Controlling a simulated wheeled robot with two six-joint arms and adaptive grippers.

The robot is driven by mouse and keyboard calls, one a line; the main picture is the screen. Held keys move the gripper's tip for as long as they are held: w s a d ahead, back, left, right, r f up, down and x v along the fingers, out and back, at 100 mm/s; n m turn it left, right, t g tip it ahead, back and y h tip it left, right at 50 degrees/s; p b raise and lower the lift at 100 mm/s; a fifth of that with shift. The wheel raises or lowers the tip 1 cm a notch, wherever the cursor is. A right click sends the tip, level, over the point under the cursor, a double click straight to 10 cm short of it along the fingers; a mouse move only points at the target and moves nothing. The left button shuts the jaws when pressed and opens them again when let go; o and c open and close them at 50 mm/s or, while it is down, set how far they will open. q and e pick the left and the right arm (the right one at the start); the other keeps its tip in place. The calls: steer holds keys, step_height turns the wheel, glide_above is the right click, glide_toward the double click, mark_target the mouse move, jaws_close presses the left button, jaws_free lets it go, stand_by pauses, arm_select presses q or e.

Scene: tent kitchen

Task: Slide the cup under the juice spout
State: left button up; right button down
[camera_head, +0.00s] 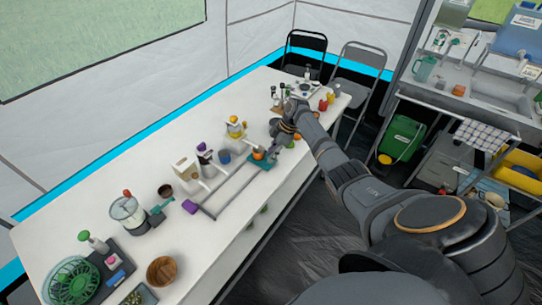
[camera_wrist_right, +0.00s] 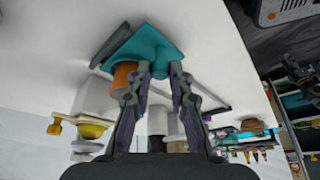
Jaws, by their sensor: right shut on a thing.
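The cup (camera_head: 258,153) is small and orange and stands on a teal carriage (camera_head: 257,164) at the far end of a grey rail frame on the table. My right gripper (camera_head: 279,139) reaches down beside the carriage. In the right wrist view, my right gripper (camera_wrist_right: 162,78) is shut on the carriage's teal post, next to the cup (camera_wrist_right: 122,75). A yellow-topped dispenser (camera_head: 235,128) stands behind the cup. I cannot make out which outlet is the juice spout. My left gripper is out of view.
Other dispensers, white (camera_head: 184,170) and purple-topped (camera_head: 204,152), stand along the rail. A purple block (camera_head: 190,207) marks the rail's near end. Small bottles (camera_head: 324,103) sit beyond the gripper.

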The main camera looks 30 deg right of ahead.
steer(key=c, duration=1.4)
jaws_free()
steer(key=shift+w+d+r, duration=0.1)
steer(key=shift+d+r, duration=0.05)
steer(key=shift+d, duration=0.1)
steer(key=shift+c, duration=0.2)
steer(key=shift+o, duration=1.1)
steer(key=v, duration=1.1)
steer(key=shift+r, duration=0.4)
steer(key=shift+d, duration=0.15)
